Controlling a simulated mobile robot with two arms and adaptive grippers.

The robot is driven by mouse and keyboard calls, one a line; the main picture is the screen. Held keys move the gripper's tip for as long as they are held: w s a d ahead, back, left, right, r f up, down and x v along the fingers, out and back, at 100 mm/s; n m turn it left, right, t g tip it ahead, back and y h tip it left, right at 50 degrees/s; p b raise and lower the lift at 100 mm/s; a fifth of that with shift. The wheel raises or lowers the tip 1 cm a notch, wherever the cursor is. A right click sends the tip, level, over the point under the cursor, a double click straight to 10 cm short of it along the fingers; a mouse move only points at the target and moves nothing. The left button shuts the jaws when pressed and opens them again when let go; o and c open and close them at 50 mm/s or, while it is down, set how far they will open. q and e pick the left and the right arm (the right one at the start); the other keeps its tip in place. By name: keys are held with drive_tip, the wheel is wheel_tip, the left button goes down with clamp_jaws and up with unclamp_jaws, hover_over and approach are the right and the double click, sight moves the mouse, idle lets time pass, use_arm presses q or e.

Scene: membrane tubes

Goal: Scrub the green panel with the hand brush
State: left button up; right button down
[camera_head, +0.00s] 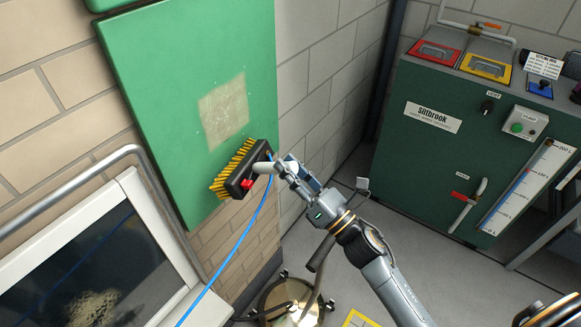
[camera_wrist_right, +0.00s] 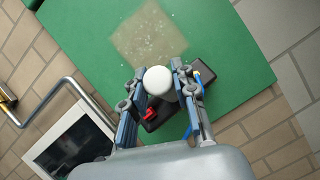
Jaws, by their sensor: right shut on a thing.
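The green panel (camera_head: 140,60) is on the brick wall at the upper left in the head view, and it fills the top of the right wrist view (camera_wrist_right: 215,35). A pale, dirty square patch (camera_head: 224,111) is on it. The hand brush (camera_head: 240,183) has a black head, yellow bristles and a white handle. It is just below the patch, bristles facing the panel; whether they touch it I cannot tell. My right gripper (camera_head: 290,170) is shut on the handle, whose round white end (camera_wrist_right: 158,80) shows between the fingers. My left gripper is not in view.
A blue hose (camera_head: 243,238) runs from the brush area down to the lower left. A metal rail and a white-framed window (camera_head: 150,226) are at the lower left. A round metal vessel (camera_head: 290,298) stands on the floor below. A green Siltbrook tank (camera_head: 400,140) stands at the right.

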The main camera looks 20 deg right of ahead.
drive_tip(key=s+d, duration=0.4)
drive_tip(key=s, duration=0.1)
drive_tip(key=shift+s+r+b, duration=0.2)
drive_tip(key=shift+b, duration=0.15)
drive_tip(key=shift+d, duration=0.1)
idle(1.1)
wheel_tip(320, 180, up, 14)
drive_tip(key=m+t+h+b, duration=0.3)
drive_tip(key=m+t+h, duration=0.15)
drive_tip(key=t, duration=0.25)
drive_tip(key=shift+y, duration=0.35)
drive_tip(key=shift+w+a, duration=0.95)
drive_tip(key=shift+w, duration=0.2)
drive_tip(key=shift+w+a, duration=0.9)
drive_tip(key=shift+w, duration=0.2)
drive_tip(key=shift+w+a, duration=0.45)
drive_tip(key=shift+w, duration=0.2)
